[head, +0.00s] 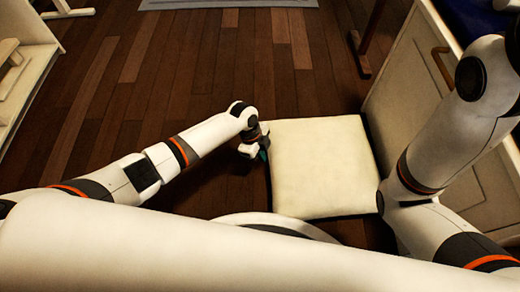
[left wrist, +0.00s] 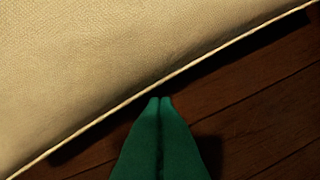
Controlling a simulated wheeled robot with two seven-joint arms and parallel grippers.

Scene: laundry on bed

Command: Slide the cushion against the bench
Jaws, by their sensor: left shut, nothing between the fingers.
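The cushion (head: 320,165) is a flat cream square lying on the dark wood floor. In the left wrist view the cushion (left wrist: 110,60) fills the upper left, its piped edge running diagonally. My left gripper (head: 262,155) is low at the cushion's left edge. Its green fingers (left wrist: 160,101) are shut with nothing between them, tips at or just beside the edge; I cannot tell if they touch. A cream panelled unit, seemingly the bench (head: 393,90), stands along the cushion's right side. My right arm hides part of that side, so any gap is unclear. My right gripper is out of view.
The bench has a wooden handle (head: 441,68), with something blue (head: 485,18) above it. A wooden leg (head: 362,45) stands beyond the cushion. A light shelf unit (head: 25,60) is at the far left. The floor (head: 140,100) left of the cushion is clear.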

